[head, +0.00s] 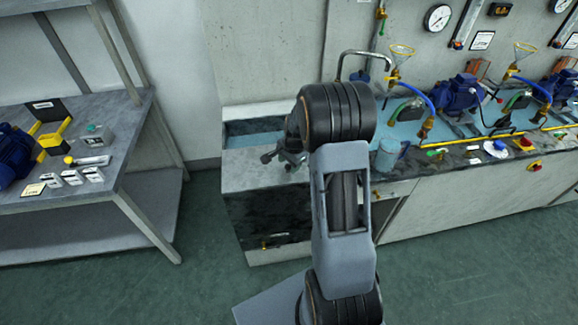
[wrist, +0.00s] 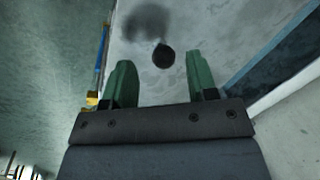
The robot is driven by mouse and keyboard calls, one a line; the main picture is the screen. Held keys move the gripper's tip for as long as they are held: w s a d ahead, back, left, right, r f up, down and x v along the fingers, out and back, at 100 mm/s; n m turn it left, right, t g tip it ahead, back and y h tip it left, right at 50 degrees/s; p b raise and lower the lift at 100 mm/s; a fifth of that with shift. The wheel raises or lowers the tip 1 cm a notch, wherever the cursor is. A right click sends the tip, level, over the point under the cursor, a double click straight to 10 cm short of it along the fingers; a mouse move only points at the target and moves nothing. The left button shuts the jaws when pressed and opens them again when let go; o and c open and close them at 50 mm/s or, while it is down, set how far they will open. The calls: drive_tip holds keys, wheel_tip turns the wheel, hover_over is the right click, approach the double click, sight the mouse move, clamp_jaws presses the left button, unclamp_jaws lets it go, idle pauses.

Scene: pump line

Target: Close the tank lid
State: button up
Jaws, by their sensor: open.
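The tank lid (head: 243,173) is a flat grey panel at the left end of the bench in the head view. It also fills the middle of the wrist view (wrist: 215,30). A round black knob (wrist: 164,56) stands on it. The tank opening (head: 256,134) is uncovered behind the lid, with blue inside; its blue edge shows at the right of the wrist view (wrist: 285,52). My gripper (head: 279,161) is over the lid. In the wrist view its green fingers (wrist: 160,66) are apart, with the knob between their tips and nothing held. Whether they touch the lid is unclear.
Pumps (head: 457,93) with hoses and valves line the bench to the right. A curved metal tap (head: 355,53) rises behind my arm. A shelf table (head: 110,140) with tools stands left, with free floor between.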

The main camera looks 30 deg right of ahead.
wheel_tip(320, 180, up, 12)
drive_tip(key=s, duration=0.2)
drive_tip(key=shift+s+d+f, duration=0.15)
drive_tip(key=shift+d+f, duration=0.1)
drive_tip(key=shift+d, duration=0.05)
idle(0.4)
drive_tip(key=s+a+r+n, duration=0.2)
drive_tip(key=s+a+n, duration=0.4)
drive_tip(key=s, duration=0.3)
drive_tip(key=s+a+r+n+t, duration=0.1)
drive_tip(key=s+a+r+n, duration=0.1)
drive_tip(key=s+a+n, duration=0.5)
drive_tip(key=shift+s+a+r+n+h, duration=0.3)
drive_tip(key=shift+s+n, duration=0.5)
drive_tip(key=shift+s, duration=0.25)
